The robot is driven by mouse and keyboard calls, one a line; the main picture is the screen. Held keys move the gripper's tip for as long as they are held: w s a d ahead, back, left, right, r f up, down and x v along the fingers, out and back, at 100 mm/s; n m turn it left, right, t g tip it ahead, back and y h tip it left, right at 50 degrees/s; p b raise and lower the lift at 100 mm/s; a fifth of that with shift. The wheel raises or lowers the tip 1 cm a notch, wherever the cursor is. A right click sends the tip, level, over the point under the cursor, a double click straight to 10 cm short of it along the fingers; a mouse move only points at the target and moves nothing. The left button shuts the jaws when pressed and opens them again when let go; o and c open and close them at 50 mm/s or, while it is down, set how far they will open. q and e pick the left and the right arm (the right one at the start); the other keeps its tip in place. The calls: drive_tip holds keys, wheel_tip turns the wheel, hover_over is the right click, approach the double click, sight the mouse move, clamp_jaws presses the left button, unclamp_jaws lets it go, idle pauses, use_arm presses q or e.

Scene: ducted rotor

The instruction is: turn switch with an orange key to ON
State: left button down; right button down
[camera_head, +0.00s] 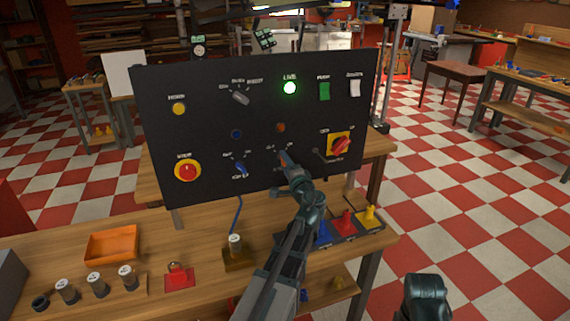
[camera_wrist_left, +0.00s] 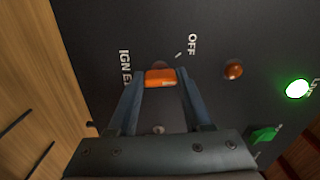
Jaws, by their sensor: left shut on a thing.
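The black control panel (camera_head: 205,110) stands on the wooden bench. My left gripper (camera_head: 286,160) is at its lower middle, in front of the key switch. In the left wrist view the orange key (camera_wrist_left: 160,78) sits between the fingertips of my left gripper (camera_wrist_left: 161,80), which is shut on it. An OFF label (camera_wrist_left: 192,45) and a partly hidden label starting with "IGN" (camera_wrist_left: 125,68) show beside the key. The switch body behind the key is mostly hidden, and the ON label is not readable.
A blue key switch (camera_head: 240,168) and red-yellow stop button (camera_head: 187,171) are left of my gripper; a red-yellow rotary switch (camera_head: 340,145) is to the right. The green lamp (camera_head: 290,88) is lit above. An orange tray (camera_head: 111,244) lies on the bench.

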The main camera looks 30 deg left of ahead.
use_arm(q)
drive_tip(key=m, duration=0.8)
drive_tip(key=shift+m, duration=0.4)
idle(0.4)
drive_tip(key=shift+c, duration=1.6)
unclamp_jaws()
drive_tip(key=shift+d, duration=0.1)
drive_tip(key=v, duration=1.3)
drive_tip(key=shift+s+d, duration=0.2)
drive_tip(key=shift+s, duration=0.1)
